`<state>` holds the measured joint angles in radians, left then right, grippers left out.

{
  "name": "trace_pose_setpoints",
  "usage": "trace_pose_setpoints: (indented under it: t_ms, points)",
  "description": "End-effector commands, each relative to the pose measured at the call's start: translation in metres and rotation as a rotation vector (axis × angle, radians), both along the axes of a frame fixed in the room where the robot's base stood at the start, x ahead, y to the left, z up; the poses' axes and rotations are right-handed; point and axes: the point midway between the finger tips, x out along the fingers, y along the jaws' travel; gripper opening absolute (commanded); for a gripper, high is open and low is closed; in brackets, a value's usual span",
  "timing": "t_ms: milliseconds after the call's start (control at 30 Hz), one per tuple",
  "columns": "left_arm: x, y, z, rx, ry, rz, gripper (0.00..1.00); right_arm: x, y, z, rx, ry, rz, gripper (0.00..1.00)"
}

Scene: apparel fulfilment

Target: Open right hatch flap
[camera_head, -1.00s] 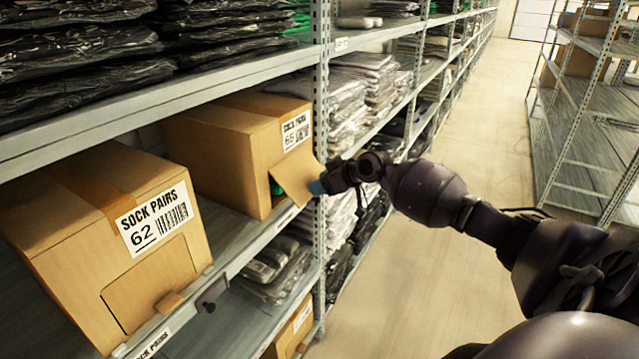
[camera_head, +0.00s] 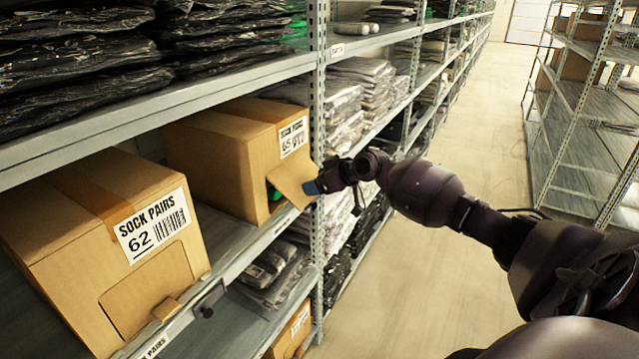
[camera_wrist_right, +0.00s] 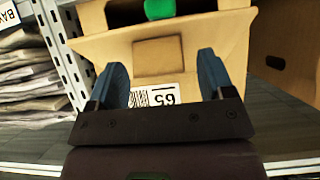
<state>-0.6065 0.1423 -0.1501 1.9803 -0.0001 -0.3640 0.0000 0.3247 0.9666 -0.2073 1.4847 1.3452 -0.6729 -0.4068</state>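The cardboard box labelled 65 (camera_head: 209,151) stands on the middle shelf. Its front flap (camera_head: 293,179) tilts outward below the label, and something green shows in the opening beside it. My right gripper (camera_head: 314,187) is at the flap's outer end. In the right wrist view the gripper (camera_wrist_right: 163,78) is open, its two blue fingers wide apart. The flap's square tab (camera_wrist_right: 160,57) appears between them, with the upside-down 65 label (camera_wrist_right: 160,93) farther down the picture. I cannot tell whether a finger touches the flap. The left gripper is out of view.
A second box labelled 62 (camera_head: 90,235) stands at the left with its flap shut. A perforated shelf post (camera_head: 318,110) rises close beside box 65. A small dark object (camera_head: 208,299) sits at the shelf edge. The aisle (camera_head: 440,190) is clear.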

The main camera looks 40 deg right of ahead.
Motion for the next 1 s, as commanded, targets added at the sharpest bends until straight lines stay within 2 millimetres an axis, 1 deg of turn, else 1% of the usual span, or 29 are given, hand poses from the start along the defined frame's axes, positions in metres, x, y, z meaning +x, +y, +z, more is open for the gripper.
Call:
trace_pose_setpoints:
  t_ms: [267, 367, 467, 800, 1000]
  points:
    - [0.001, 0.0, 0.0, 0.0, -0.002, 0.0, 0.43, -0.002, -0.001, -0.003, -0.001, 0.007, 0.0, 0.74]
    - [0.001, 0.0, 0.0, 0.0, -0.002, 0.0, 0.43, -0.007, -0.003, -0.001, -0.002, 0.007, -0.001, 0.74]
    - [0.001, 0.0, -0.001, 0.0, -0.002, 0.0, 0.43, -0.017, -0.007, 0.005, -0.004, 0.007, 0.0, 0.74]
    - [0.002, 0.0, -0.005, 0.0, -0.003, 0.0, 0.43, -0.064, -0.027, 0.037, -0.004, 0.007, 0.0, 0.74]
    - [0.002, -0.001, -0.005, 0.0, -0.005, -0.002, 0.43, -0.081, -0.034, 0.049, -0.001, 0.005, -0.001, 0.74]
